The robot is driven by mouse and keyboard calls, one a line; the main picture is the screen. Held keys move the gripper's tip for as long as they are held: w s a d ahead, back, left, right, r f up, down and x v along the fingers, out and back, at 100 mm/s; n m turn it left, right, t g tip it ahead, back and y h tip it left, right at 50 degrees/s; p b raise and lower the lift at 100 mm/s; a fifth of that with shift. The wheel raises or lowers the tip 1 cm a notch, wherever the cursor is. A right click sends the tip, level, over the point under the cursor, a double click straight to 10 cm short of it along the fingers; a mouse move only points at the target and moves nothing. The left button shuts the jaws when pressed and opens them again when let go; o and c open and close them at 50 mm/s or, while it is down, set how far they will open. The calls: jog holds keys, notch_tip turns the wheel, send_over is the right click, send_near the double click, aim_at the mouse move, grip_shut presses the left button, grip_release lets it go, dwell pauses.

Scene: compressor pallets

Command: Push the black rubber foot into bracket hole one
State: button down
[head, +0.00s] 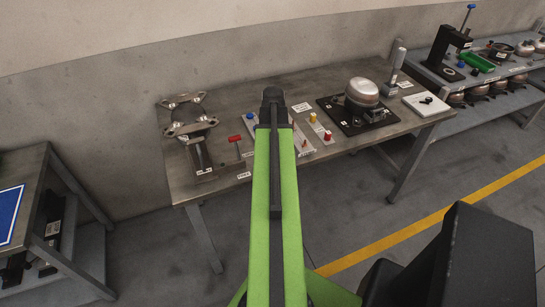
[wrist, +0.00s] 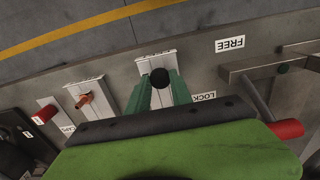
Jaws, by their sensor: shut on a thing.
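In the wrist view, my gripper (wrist: 158,88) has its two green fingers closed on the black rubber foot (wrist: 160,77), whose round dark end shows between the tips. A pale strip holder lies just behind and below it; I cannot tell whether the foot touches it. In the head view, my green arm hides the gripper and the foot. A metal stand at the left of the bench carries pale metal brackets (head: 188,127). I cannot read which hole is number one.
A red-handled lever (head: 235,138) stands beside the bracket stand, near FREE (wrist: 230,44) and LOCK labels. Strips with an orange-brown plug (wrist: 84,99) and a red cap (wrist: 38,120) lie beside the gripper. A compressor (head: 362,92) sits on a black plate further right.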

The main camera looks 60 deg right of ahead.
jog(key=shift+r+p, duration=2.5)
jog(key=shift+r, duration=0.15)
